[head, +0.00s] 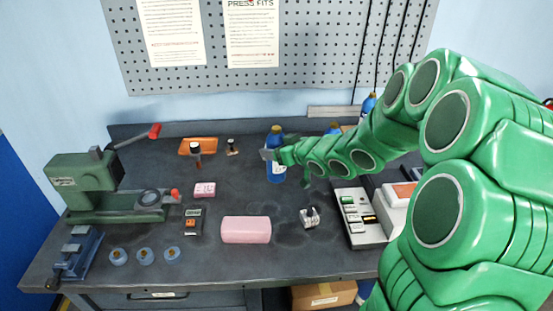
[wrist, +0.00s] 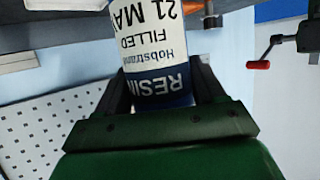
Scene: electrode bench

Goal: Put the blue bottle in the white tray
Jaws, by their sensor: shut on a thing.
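My gripper (head: 271,155) is shut on the blue bottle (head: 277,174), which is upright near the back middle of the bench. A white, tray-like unit (head: 347,196) with several small coloured pieces stands at the right, beside my arm. A white box (head: 396,215) with an orange top is next to it, partly hidden by my arm. I cannot tell which is the white tray.
A green press (head: 85,185) stands at the left, with a blue vice (head: 78,255) in front. A pink block (head: 246,230), a small metal part (head: 310,217) and a dark meter (head: 193,221) lie on the bench. Another blue bottle (head: 368,104) is behind my arm.

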